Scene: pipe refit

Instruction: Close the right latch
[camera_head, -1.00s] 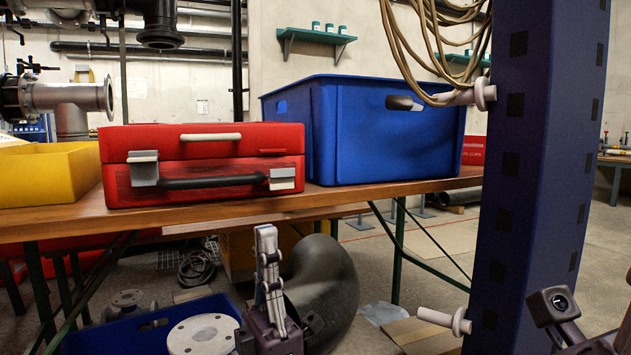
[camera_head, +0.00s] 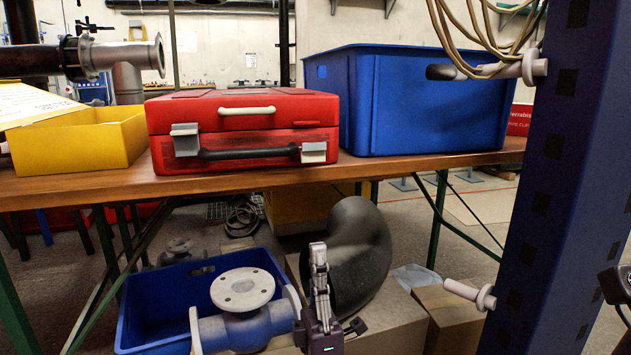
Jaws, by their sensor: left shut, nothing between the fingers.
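A red case (camera_head: 245,128) stands with its lid down near the front edge of the wooden table. Its right latch (camera_head: 314,152) is a pale plate at the front right, at the right end of the black handle (camera_head: 248,153). The left latch (camera_head: 184,139) is a grey plate whose top reaches the lid. The right latch sits lower, below the lid seam. My left gripper (camera_head: 317,252) points up, shut and empty, below the table edge and under the right latch, apart from the case.
A blue bin (camera_head: 430,105) stands right of the case, a yellow box (camera_head: 80,147) left. The wooden table edge (camera_head: 110,190) lies above my left gripper. A blue post (camera_head: 560,180) blocks the right. Below are a blue crate (camera_head: 135,300) and a black elbow pipe (camera_head: 362,255).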

